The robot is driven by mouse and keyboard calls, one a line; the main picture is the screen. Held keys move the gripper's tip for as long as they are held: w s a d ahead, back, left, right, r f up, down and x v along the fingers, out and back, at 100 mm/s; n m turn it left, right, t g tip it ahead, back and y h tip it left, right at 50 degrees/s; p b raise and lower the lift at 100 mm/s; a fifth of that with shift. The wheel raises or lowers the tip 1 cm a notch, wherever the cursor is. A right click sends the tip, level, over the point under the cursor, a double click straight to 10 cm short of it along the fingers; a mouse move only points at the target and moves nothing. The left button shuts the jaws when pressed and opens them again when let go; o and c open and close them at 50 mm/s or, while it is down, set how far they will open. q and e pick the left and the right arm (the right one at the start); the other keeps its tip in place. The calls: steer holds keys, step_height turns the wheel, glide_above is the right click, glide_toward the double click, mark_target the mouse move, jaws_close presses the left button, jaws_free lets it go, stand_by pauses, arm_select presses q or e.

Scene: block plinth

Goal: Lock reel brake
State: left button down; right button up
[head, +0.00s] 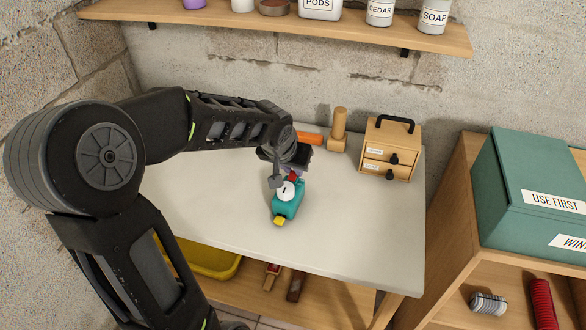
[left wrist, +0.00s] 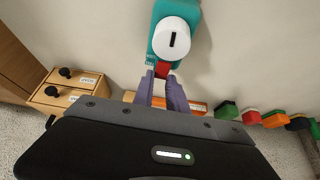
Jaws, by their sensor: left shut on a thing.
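The reel (head: 290,207) is a small teal body on the pale tabletop, with a white slotted disc (head: 285,191) on top and a yellow piece (head: 279,220) at its near end. A red tab (head: 293,177), seemingly the brake, sticks out of its far end. My left gripper (head: 291,171) is at that far end. In the left wrist view its purple fingers (left wrist: 165,93) are closed on the red tab (left wrist: 162,69), below the teal reel body (left wrist: 158,50). The fingers hide part of the tab. My right gripper is out of view.
A wooden drawer box (head: 390,148) with a black handle, a wooden peg piece (head: 338,130) and an orange item (head: 309,137) stand behind the reel. A shelf (head: 290,25) with jars hangs above. A green box (head: 530,190) is at right. The tabletop's front is clear.

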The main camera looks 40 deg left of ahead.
arm_select(q)
steer(key=c, duration=1.3)
jaws_free()
steer(key=v, duration=0.7)
steer(key=shift+s+r, duration=0.2)
steer(key=shift+r, duration=0.15)
